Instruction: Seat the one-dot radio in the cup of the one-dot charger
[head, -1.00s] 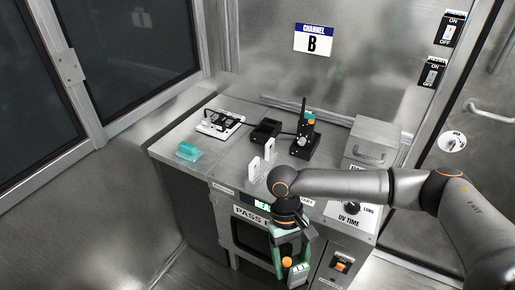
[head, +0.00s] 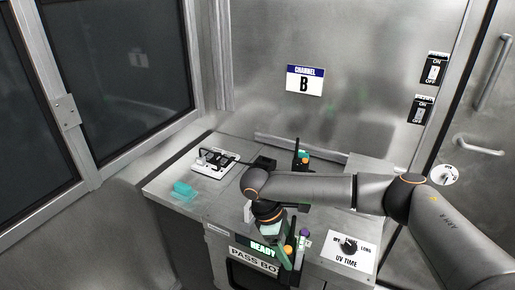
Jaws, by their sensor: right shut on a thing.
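My right gripper (head: 282,238) is pointed down in front of the bench and shut on a radio (head: 300,246). An orange knob and a purple tip show on the held radio; its lower part is hard to make out. A black charger (head: 265,162) shows behind my right arm, its cup mostly hidden. Another radio (head: 302,158), with an orange and teal top, stands upright farther right; its charger is hidden by my arm. I cannot read the dots on any of them. My left gripper is not in view.
The UV time dial panel (head: 348,247) is at the front right. A metal wall with a Channel B sign (head: 305,81) stands behind.

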